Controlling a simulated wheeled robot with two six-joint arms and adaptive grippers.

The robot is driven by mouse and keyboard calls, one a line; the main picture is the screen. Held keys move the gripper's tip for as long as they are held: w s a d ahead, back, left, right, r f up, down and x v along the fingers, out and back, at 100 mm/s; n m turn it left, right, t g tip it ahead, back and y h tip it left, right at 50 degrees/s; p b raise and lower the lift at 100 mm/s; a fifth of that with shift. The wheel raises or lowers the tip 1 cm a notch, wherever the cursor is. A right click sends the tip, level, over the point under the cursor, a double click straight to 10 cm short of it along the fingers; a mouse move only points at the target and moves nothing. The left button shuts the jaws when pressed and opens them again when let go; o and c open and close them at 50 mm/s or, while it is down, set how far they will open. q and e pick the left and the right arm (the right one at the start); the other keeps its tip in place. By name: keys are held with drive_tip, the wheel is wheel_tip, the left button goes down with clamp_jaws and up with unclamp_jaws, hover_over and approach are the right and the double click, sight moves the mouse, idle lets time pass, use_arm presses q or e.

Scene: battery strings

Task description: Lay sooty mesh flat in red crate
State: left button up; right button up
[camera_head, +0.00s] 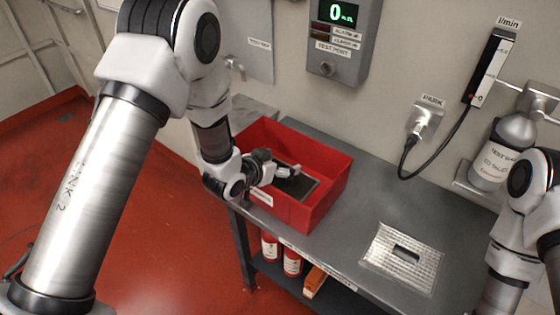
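The red crate (325,207) stands on the left part of the grey bench, open at the top. A dark flat panel with a lighter edge, which looks like the sooty mesh (302,191), is inside it, low down and partly covered by my gripper. My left gripper (292,172) reaches over the crate's left wall, with its fingers at the panel. The fingers are small and dark here, and I cannot tell whether they are shut on the panel or just above it. My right arm shows at the right edge; its gripper is out of view.
A silver textured plate with a dark slot (384,267) lies on the bench, right of the crate. A gas cylinder (502,152) and a cabled wall socket (424,119) are behind. Red bottles (291,262) stand on the shelf below. The bench between crate and plate is clear.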

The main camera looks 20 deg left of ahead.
use_arm(q)
drive_tip(key=shift+s+f, duration=0.2)
drive_tip(key=shift+r, duration=0.25)
drive_tip(key=shift+s+a+r, duration=0.35)
drive_tip(key=shift+s+r, duration=0.2)
drive_tip(key=shift+r, duration=0.05)
drive_tip(key=b+v, duration=0.1)
drive_tip(key=v, duration=1)
drive_tip(key=s+a+f+n+g+y, duration=0.1)
drive_tip(key=s+f+g, duration=0.4)
drive_tip(key=f, duration=0.5)
drive_tip(key=s+a+f+n+g+y, duration=0.1)
drive_tip(key=s+f+n+g+y, duration=0.1)
drive_tip(key=s+f, duration=0.7)
drive_tip(key=s+a+f+n+g+y, duration=0.1)
drive_tip(key=s+f+g, duration=0.3)
drive_tip(key=s+f, duration=0.6)
drive_tip(key=shift+s+a+g, duration=0.25)
drive_tip(key=shift+s+g, duration=0.05)
drive_tip(key=shift+s, duration=0.15)
